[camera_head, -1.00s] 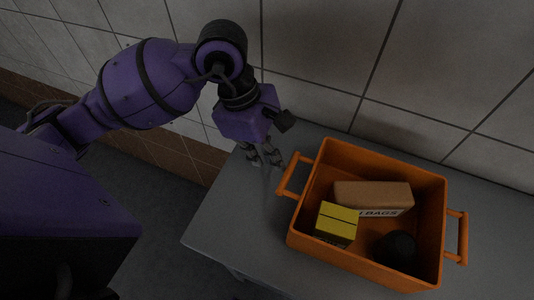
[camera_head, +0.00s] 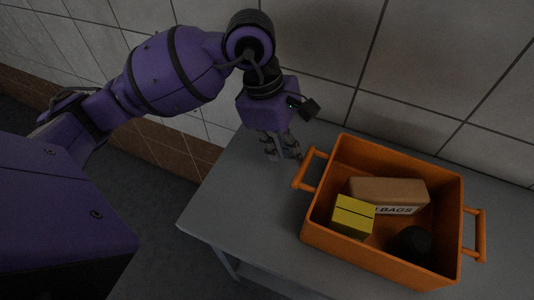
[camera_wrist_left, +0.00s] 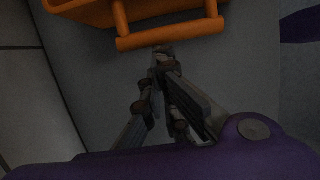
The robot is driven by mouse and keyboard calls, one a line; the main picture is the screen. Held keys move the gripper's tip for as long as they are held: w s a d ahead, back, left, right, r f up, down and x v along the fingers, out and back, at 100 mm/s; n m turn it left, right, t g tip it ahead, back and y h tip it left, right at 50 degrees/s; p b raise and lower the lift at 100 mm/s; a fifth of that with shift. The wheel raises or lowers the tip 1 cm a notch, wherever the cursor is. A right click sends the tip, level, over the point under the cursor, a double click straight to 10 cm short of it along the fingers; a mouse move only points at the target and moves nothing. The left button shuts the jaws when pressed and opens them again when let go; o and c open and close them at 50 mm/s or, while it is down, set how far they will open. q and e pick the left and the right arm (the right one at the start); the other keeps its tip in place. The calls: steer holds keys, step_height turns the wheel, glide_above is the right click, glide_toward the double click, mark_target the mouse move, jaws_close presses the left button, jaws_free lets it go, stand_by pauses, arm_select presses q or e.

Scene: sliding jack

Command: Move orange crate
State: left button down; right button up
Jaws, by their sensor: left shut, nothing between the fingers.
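The orange crate (camera_head: 318,236) sits on the grey table, right of centre in the head view. It holds a brown box (camera_head: 385,190) with dark lettering, a yellow box (camera_head: 353,216) and a dark round object (camera_head: 411,243). Its left handle (camera_head: 310,170) sticks out towards my left gripper (camera_head: 285,157). That gripper points down just left of the handle, shut and empty. In the left wrist view the orange handle (camera_wrist_left: 170,34) lies just beyond the shut fingertips (camera_wrist_left: 163,52), and I see no grip on it. My right gripper is out of view.
The grey table (camera_head: 240,205) has bare room left of the crate, down to its left edge. A tiled wall (camera_head: 330,60) stands close behind the table and crate. Dark floor lies to the left.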

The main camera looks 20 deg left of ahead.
mark_target(406, 199)
arm_select(q)
steer(key=d+b, duration=0.1)
steer(key=d, duration=2.4)
steer(key=shift+s+b, duration=0.2)
steer(key=shift+b, duration=0.2)
steer(key=shift+a, duration=0.2)
